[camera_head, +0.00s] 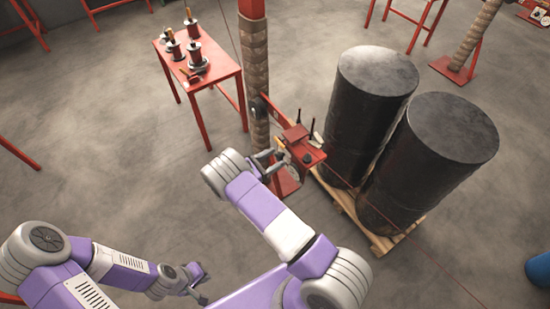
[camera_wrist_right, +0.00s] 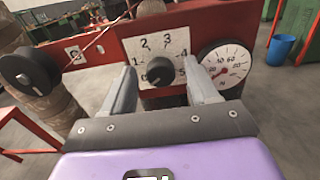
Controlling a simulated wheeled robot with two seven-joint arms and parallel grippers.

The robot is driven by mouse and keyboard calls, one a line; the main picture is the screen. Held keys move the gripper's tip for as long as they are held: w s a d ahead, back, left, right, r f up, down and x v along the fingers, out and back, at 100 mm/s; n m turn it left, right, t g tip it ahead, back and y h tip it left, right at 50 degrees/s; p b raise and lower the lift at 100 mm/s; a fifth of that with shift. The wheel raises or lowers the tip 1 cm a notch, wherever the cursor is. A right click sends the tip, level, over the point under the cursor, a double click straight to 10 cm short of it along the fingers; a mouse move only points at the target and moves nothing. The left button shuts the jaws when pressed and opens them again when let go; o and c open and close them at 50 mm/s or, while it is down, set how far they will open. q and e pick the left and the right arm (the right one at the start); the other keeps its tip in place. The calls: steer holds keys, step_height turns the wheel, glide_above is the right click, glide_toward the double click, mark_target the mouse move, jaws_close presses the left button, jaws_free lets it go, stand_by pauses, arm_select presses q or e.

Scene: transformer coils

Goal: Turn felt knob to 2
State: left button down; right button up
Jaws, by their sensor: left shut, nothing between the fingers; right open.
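In the right wrist view a black round knob (camera_wrist_right: 160,71) sits at the middle of a white dial plate (camera_wrist_right: 176,41) with numbers around it. The 2 is at its upper left, the 3 at its upper right. The knob's pointer is too small to read surely. My right gripper (camera_wrist_right: 163,77) is open, one finger on each side of the knob; I cannot tell whether they touch it. In the head view my right gripper (camera_head: 270,164) is at the red machine head (camera_head: 300,146). My left gripper (camera_head: 197,284) is shut and empty, low over the floor.
A round gauge (camera_wrist_right: 228,64) is right of the dial; a dark wheel (camera_wrist_right: 29,71) is at the left. In the head view two dark drums (camera_head: 440,140) stand on a pallet right of the machine. A red table (camera_head: 213,77) holds several coils.

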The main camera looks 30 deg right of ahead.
steer(key=shift+d, duration=0.45)
steer(key=c, duration=1)
